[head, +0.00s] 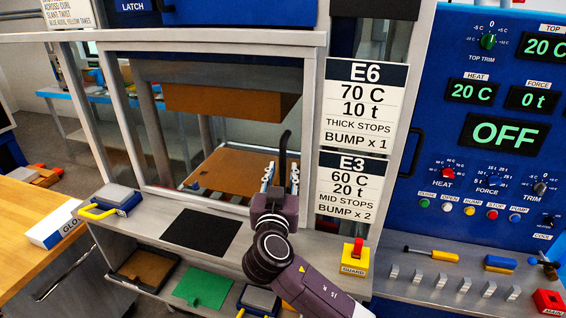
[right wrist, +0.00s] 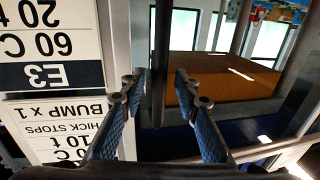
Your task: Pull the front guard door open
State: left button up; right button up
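The front guard door (head: 121,115) is a grey-framed, see-through panel on the front of the press, and it looks shut. Its black vertical bar handle (head: 284,150) stands at the right side of the opening. It also shows in the right wrist view (right wrist: 162,60). My right gripper (head: 281,178) is open at the handle, with blue-padded fingers. In the right wrist view the fingers (right wrist: 160,98) lie on either side of the bar, with a gap on both sides. My left gripper is not in view.
Settings cards E6 (head: 364,105) and E3 (head: 357,187) hang right of the door. The blue control panel (head: 440,120) is further right. A yellow guard box with a red top (head: 355,257) and a yellow-handled block (head: 118,200) sit on the ledge, which has a black mat (head: 201,231).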

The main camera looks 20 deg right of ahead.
jog(key=shift+x, duration=0.8)
grip_shut()
